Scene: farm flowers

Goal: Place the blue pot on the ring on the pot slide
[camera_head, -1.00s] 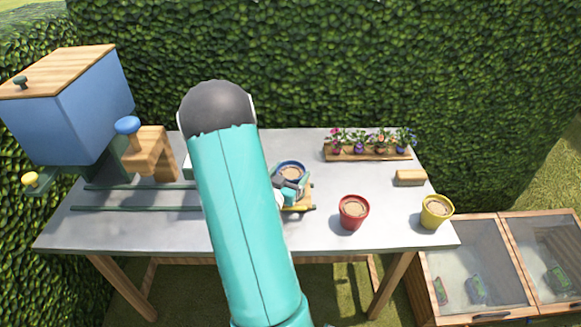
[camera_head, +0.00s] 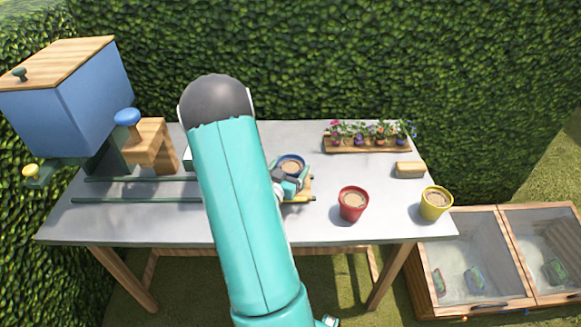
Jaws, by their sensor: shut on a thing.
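The blue pot (camera_head: 291,160), filled with brown soil, is at the middle of the table, over or on the wooden pot slide (camera_head: 307,187). My gripper (camera_head: 289,178) is shut on the near side of the blue pot. My arm covers the left part of the slide, and the ring is hidden. I cannot tell whether the pot rests on the ring or is held just above it. The pot looks upright.
A red pot (camera_head: 353,203) and a yellow pot (camera_head: 435,203) stand to the right. A flower tray (camera_head: 367,147) and a wooden block (camera_head: 410,169) lie behind them. Green rails (camera_head: 137,199) run left towards a blue hopper (camera_head: 75,98).

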